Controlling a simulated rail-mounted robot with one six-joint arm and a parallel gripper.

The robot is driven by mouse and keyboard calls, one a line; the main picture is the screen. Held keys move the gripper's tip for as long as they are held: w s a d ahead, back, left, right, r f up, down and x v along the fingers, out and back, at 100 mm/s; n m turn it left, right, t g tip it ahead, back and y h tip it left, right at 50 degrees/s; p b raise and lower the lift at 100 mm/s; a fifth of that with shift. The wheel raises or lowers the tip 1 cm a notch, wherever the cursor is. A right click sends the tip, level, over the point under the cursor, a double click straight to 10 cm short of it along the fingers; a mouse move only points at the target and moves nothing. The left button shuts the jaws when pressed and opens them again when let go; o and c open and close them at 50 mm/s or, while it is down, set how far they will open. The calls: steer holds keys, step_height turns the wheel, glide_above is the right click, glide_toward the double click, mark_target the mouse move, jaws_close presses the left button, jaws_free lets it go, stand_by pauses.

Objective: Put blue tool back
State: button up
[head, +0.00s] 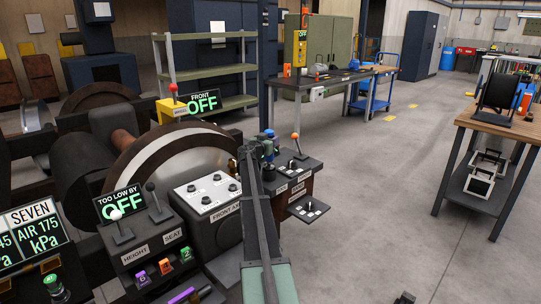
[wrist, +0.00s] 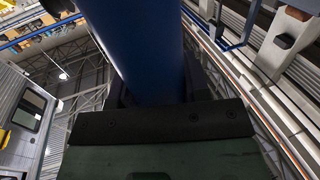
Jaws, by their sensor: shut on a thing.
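The blue tool (wrist: 140,45) fills the middle of the wrist view as a thick blue cylinder, held upright in that picture between the dark jaws of my gripper (wrist: 150,100). My gripper is shut on it. In the head view my arm reaches away from the bottom centre, and its far end (head: 266,150) is beside the dark console (head: 300,172) with the orange-topped lever. A small blue part shows at that end, too small to tell whether it is the tool. The tool's far end is out of the wrist view.
A control box marked HEIGHT and SEAT (head: 145,250) stands at the front left, with a purple tool (head: 188,295) near its base. Behind it are a large wheel (head: 185,150) and a white-topped panel (head: 210,195).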

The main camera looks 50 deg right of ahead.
step_height(320, 180, down, 4)
steer(key=shift+r+b, duration=0.1)
steer(key=shift+b, duration=1.05)
steer(key=shift+r+p, duration=0.3)
steer(key=shift+r, duration=0.05)
steer(key=shift+f, duration=0.25)
steer(key=o, duration=1.1)
steer(key=shift+r, duration=0.1)
steer(key=shift+r, duration=0.25)
steer(key=a, duration=0.7)
steer(key=shift+s+a+f, duration=0.1)
steer(key=shift+s+a, duration=0.15)
steer(key=shift+s, duration=0.15)
